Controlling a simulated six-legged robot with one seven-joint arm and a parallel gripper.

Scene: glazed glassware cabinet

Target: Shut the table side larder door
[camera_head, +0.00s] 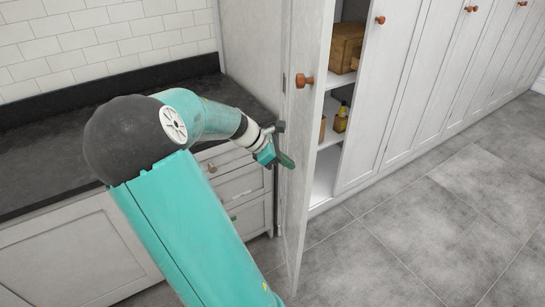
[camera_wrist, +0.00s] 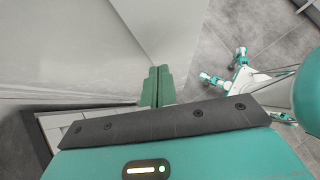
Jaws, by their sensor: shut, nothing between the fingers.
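The larder door (camera_head: 297,140) is white and stands open, swung out toward the counter side. My gripper (camera_head: 288,161) is shut and empty, at the door's counter-side face, about mid-height. I cannot tell whether it touches the door. In the wrist view the green fingers (camera_wrist: 158,85) are together, close to a pale panel (camera_wrist: 165,32) that looks like the door.
The larder shelves (camera_head: 328,135) hold a wooden box (camera_head: 346,46) and a small bottle (camera_head: 342,115). A dark counter (camera_head: 50,165) with drawers (camera_head: 236,180) stands left of the door. More white doors (camera_head: 440,80) run to the right. The grey tiled floor (camera_head: 430,220) is clear.

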